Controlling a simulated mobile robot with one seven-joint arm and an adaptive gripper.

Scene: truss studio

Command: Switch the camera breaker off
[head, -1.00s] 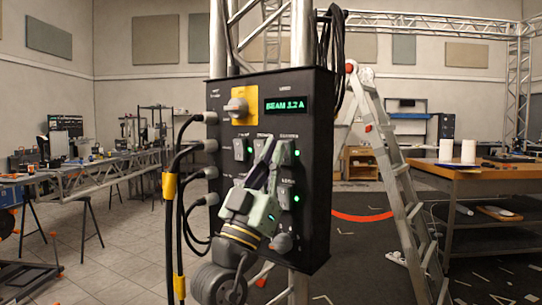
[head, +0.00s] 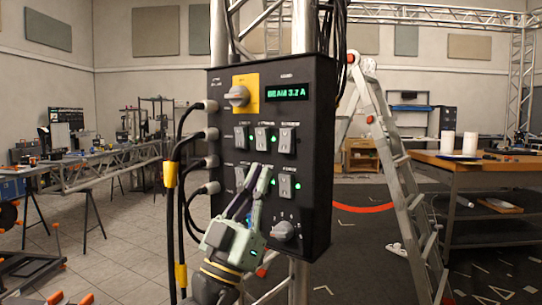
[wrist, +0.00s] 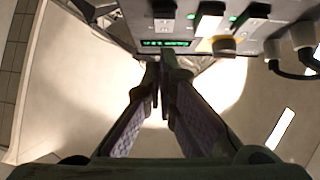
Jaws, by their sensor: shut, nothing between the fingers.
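The black breaker panel (head: 222,222) hangs upright on the truss in the head view. It has rocker breakers in two rows: top left (head: 241,138), top middle (head: 262,138), top right (head: 286,139), lower left (head: 241,177) and lower right (head: 286,186). The labels are too small to read surely, so I cannot tell which is the camera breaker. Several green lights glow beside them. My gripper (head: 262,170) is shut and empty, fingers pointing up in front of the lower row, hiding its middle. The wrist view shows the closed fingertips (wrist: 161,78) below the panel's display (wrist: 166,43).
A yellow-plated rotary switch (head: 238,96) and a green display (head: 288,93) sit above the breakers; a grey knob (head: 284,230) sits below. Black cables (head: 178,150) plug into the panel's left side. A stepladder (head: 397,180) stands close on the right.

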